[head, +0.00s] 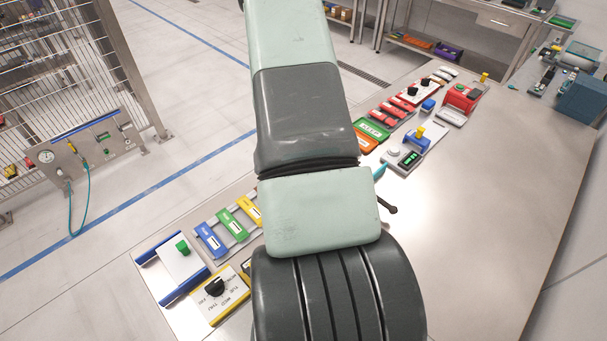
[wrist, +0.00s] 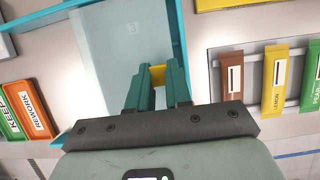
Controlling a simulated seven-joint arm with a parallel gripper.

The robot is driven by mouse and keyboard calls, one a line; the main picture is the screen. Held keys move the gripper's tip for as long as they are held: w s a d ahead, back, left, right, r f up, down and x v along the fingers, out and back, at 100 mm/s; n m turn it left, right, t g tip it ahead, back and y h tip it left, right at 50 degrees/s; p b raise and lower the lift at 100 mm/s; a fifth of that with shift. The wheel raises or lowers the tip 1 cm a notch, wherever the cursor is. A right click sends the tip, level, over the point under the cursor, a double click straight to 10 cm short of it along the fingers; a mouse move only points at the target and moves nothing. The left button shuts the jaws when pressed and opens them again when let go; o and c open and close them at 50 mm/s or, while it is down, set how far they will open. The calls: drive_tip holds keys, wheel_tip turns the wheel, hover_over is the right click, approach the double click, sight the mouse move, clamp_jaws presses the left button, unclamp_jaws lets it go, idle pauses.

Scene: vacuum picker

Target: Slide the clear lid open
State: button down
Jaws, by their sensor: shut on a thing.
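In the wrist view the clear lid (wrist: 104,52) is a see-through panel between teal rails (wrist: 179,35), and a faint "3" shows on or through it. A small yellow handle (wrist: 158,70) is at its near side. My gripper (wrist: 158,84) has its two teal fingers on either side of the yellow handle and is shut on it. In the head view my arm hides the lid and the gripper; only a short teal piece (head: 380,172) shows beside the arm, and I cannot tell if it belongs to the lid's frame.
In the wrist view, an orange REWORK tray (wrist: 30,108) and a green KEEP tray (wrist: 10,122) lie left; a rack of brown, yellow and green cards (wrist: 275,80) lies right. In the head view, a black-knobbed lever (head: 388,207) sits beside my arm. The bench's right side (head: 490,190) is clear.

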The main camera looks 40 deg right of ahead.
drive_tip(key=d, duration=1.2)
drive_tip(key=shift+w+d, duration=0.1)
drive_tip(key=shift+d, duration=0.25)
drive_tip(key=c, duration=1.1)
unclamp_jaws()
drive_tip(key=shift+c, duration=0.2)
drive_tip(key=shift+o, duration=0.5)
drive_tip(key=v, duration=1.1)
